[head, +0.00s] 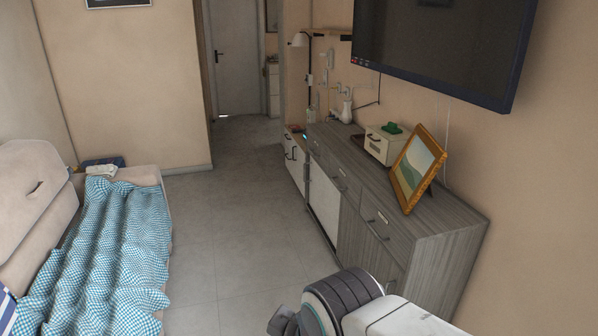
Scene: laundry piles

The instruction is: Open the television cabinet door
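The television cabinet (458,262) is a long, low, grey wood-grain unit along the right wall, below the television (435,45). Its front faces left toward the open floor. It has a row of drawers (345,182) along the top with dark bar handles. Below are a white door panel (324,200) and grey panels (355,235) nearer to me. The fronts look closed. My arm comes in at the bottom right and hides the lowest near part of the cabinet front. My gripper's fingers are outside the frame.
A gold picture frame (418,168), a small white box (382,147) and a white vase (347,112) stand on the cabinet. A sofa with a blue checked blanket (105,245) is at left. Grey floor (240,220) between them is clear toward the far door (235,65).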

